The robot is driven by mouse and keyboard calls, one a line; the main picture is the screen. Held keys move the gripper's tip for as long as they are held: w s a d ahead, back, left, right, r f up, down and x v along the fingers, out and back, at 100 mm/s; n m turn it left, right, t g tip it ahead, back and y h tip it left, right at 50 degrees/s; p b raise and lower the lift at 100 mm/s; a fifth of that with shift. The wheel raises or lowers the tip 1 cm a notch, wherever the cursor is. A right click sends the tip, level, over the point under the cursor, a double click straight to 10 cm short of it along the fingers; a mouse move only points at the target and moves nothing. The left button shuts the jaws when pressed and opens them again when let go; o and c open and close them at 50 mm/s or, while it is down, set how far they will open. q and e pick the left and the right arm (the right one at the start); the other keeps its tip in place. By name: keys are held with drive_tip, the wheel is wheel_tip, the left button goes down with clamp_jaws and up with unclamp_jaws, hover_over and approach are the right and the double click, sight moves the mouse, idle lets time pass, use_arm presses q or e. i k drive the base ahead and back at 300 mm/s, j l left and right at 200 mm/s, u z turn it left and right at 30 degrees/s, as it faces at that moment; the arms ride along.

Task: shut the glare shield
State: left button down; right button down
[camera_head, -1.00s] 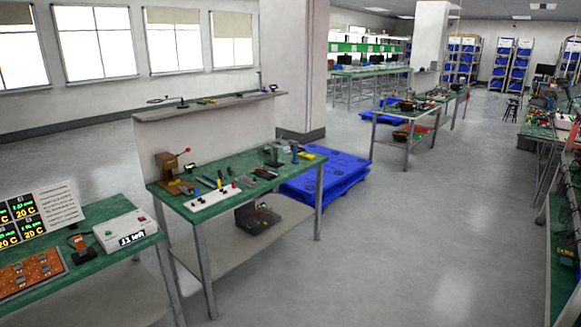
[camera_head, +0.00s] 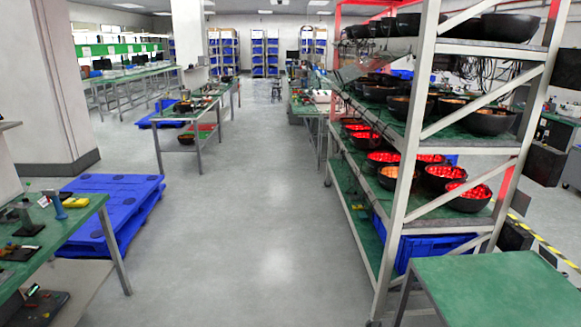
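I cannot make out a glare shield for certain in the head view. A tall grey rack (camera_head: 411,150) stands at the right, with green shelves. Its shelves hold several black round bowl-like units; those on the lower shelf, such as one red-lit unit (camera_head: 468,196), glow red inside, and the ones above are mostly dark. Neither of my grippers is in view.
A green-topped table (camera_head: 505,290) stands at the front right, close to the rack. A workbench (camera_head: 75,225) is at the left, with blue pallets (camera_head: 125,190) behind it. The grey aisle floor (camera_head: 255,220) between is clear.

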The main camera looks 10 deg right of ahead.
sight(351, 71)
drive_tip(key=i+l+z, duration=0.15)
drive_tip(key=i+z, duration=0.6)
drive_tip(key=i, duration=0.15)
drive_tip(key=i+j, duration=0.15)
drive_tip(key=i, duration=0.3)
drive_tip(key=i+j, duration=0.2)
drive_tip(key=i, duration=0.2)
drive_tip(key=i+j, duration=0.15)
drive_tip(key=i, duration=0.3)
drive_tip(key=z, duration=0.05)
